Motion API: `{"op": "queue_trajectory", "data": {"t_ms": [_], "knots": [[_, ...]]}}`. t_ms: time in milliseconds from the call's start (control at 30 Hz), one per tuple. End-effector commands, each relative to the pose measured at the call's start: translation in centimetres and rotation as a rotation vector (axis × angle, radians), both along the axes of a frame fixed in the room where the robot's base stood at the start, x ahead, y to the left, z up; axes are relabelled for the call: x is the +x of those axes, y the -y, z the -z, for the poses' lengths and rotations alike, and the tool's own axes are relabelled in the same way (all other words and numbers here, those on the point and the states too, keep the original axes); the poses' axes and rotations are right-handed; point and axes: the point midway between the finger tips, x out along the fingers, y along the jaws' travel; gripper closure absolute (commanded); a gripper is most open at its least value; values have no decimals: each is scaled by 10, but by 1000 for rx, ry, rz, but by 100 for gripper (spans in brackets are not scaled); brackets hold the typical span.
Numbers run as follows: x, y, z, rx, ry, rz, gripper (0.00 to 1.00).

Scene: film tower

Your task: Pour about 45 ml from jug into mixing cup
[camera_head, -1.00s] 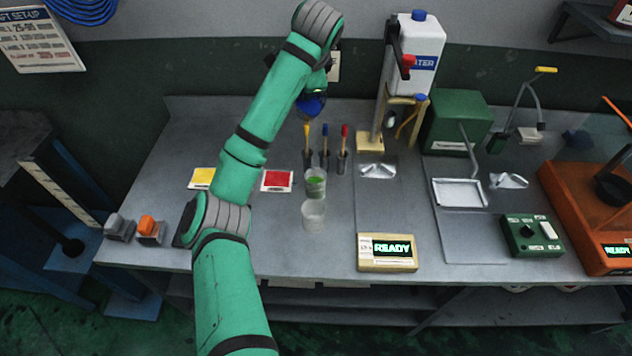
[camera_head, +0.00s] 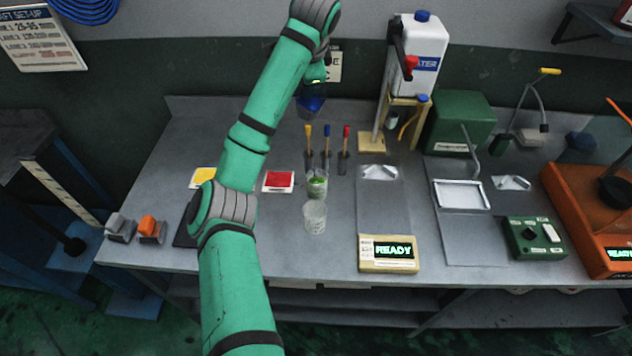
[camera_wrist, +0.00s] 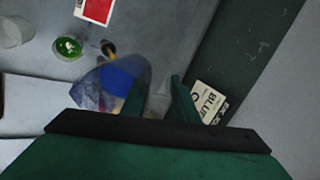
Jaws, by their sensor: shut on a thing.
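My gripper (camera_wrist: 157,102) is shut on a clear jug (camera_wrist: 88,92) with blue liquid inside. The jug (camera_head: 311,104) hangs above the back of the bench, behind the brushes, and looks tilted in the wrist view. My arm partly hides the gripper in the head view. A clear cup with green content (camera_head: 317,186) stands mid-bench, in front of the jug; it also shows in the wrist view (camera_wrist: 68,47). An empty-looking clear cup (camera_head: 315,218) stands nearer the front edge. I cannot tell for sure which cup is the mixing cup.
Three upright brushes (camera_head: 326,150) stand between jug and cups. A red card (camera_head: 278,181) and a yellow card (camera_head: 203,178) lie left. A box reading READY (camera_head: 388,253) sits at the front. A water container (camera_head: 414,55) on a stand is at the back right.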

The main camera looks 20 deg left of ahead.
Motion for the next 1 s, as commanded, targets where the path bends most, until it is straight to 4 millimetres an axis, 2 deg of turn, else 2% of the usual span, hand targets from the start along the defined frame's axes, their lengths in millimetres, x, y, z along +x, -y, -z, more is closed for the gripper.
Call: {"op": "queue_trajectory", "data": {"t_ms": [567, 1000], "knots": [[-1, -8, 0, -24, -38, -6, 100], [1, -2, 0, -23, -37, 2, 100]]}}
